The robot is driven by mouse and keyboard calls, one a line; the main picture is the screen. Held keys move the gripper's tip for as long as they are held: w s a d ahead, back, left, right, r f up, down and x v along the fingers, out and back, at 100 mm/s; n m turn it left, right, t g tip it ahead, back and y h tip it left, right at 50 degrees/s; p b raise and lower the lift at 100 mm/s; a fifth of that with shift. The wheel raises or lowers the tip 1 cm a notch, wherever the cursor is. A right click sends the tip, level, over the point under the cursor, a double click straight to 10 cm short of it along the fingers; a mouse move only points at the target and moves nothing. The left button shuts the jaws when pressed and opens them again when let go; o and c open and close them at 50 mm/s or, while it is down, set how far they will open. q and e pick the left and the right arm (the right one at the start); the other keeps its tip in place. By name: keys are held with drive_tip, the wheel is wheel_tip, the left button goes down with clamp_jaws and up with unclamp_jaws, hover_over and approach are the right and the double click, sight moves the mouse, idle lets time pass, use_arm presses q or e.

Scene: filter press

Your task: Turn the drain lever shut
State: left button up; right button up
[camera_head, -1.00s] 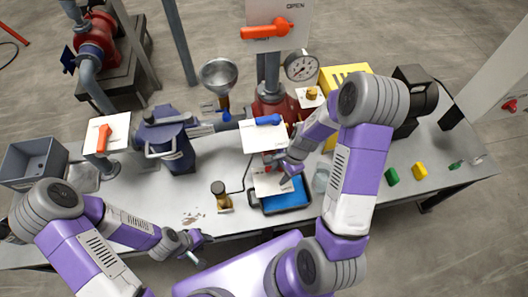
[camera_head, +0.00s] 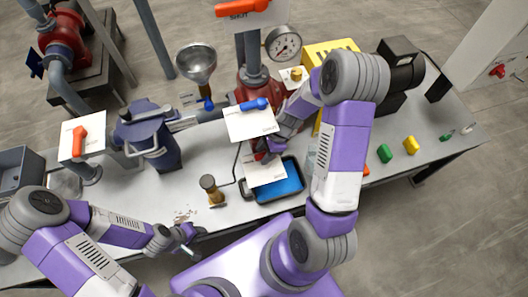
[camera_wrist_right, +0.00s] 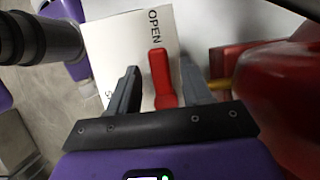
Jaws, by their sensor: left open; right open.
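The red lever (camera_wrist_right: 162,78) sits between the two fingers of my right gripper (camera_wrist_right: 157,92) in the right wrist view. Its free end is near the word OPEN on its white plate (camera_wrist_right: 112,45); the other word is mostly hidden. In the head view this plate (camera_head: 265,172) hangs over the blue tray, and the lever is largely hidden by my right gripper (camera_head: 268,150). The right gripper is open around the lever; I cannot tell whether a finger touches it. My left gripper (camera_head: 190,246) is open and empty by the table's front edge.
A blue lever (camera_head: 254,104) on a white plate stands just above.

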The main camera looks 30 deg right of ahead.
clamp_jaws()
idle(0.3)
drive_tip(key=shift+s+d+n+g+h+p, duration=0.1)
drive_tip(key=shift+s+n+g+p, duration=0.4)
drive_tip(key=shift+n, duration=0.95)
drive_tip(key=shift+s+n+g+h+p, duration=0.1)
drive_tip(key=shift+s+n+g+p, duration=0.15)
drive_tip(key=shift+n+g+p, duration=0.85)
drive_tip(key=shift+s+d+n+h+p, duration=0.1)
drive_tip(key=shift+s+n+p, duration=0.25)
drive_tip(key=shift+n, duration=1.5)
